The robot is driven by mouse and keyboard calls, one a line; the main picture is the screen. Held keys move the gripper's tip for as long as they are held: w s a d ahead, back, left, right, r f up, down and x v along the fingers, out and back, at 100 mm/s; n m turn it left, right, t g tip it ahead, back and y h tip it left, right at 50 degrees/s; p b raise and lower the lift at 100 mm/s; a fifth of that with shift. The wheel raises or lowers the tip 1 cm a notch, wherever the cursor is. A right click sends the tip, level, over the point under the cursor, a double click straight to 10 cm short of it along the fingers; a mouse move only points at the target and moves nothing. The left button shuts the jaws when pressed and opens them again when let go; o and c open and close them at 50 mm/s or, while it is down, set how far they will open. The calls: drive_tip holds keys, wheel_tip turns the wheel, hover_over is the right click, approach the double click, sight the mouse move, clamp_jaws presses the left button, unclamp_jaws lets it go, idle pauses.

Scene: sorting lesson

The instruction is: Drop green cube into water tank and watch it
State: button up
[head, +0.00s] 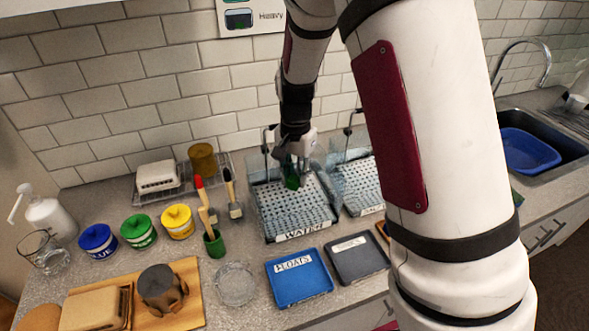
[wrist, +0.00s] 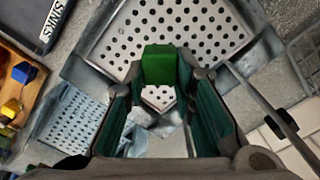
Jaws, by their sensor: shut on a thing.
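My gripper (head: 292,172) is shut on the green cube (head: 292,183) and holds it over the back part of the water tank (head: 290,217), a clear-walled tank with a perforated floor and a "WATER" label. In the wrist view the green cube (wrist: 159,65) sits between the fingertips of my gripper (wrist: 160,78), with the perforated floor of the water tank (wrist: 190,28) behind it. I cannot tell the exact height of the cube above the tank floor. The cube's lower faces are hidden.
A second perforated tank (head: 360,190) stands to the right, partly behind my arm. In front lie a blue FLOATS tray (head: 300,285) and a dark grey tray (head: 357,262). Brushes in a green cup (head: 214,243) and coloured tubs (head: 138,231) stand left. A sink (head: 555,140) is far right.

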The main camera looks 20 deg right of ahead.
sight(296, 177)
drive_tip(key=shift+f, duration=0.15)
drive_tip(key=o, duration=1.1)
drive_tip(key=shift+r+p, duration=1.55)
drive_tip(key=shift+r, duration=3.45)
drive_tip(key=s+r+n+t+b, duration=0.1)
drive_tip(key=s+r+n+t, duration=0.3)
drive_tip(key=s+r, duration=0.85)
drive_tip(key=s+n, duration=0.2)
drive_tip(key=s, duration=0.2)
drive_tip(key=s+r+n+t, duration=0.1)
drive_tip(key=s, duration=0.3)
drive_tip(key=s+r+n+b, duration=0.1)
drive_tip(key=s+n, duration=0.1)
drive_tip(key=s, duration=0.3)
drive_tip(key=shift+a+r+n+t, duration=0.2)
drive_tip(key=shift+a+n+t, duration=0.1)
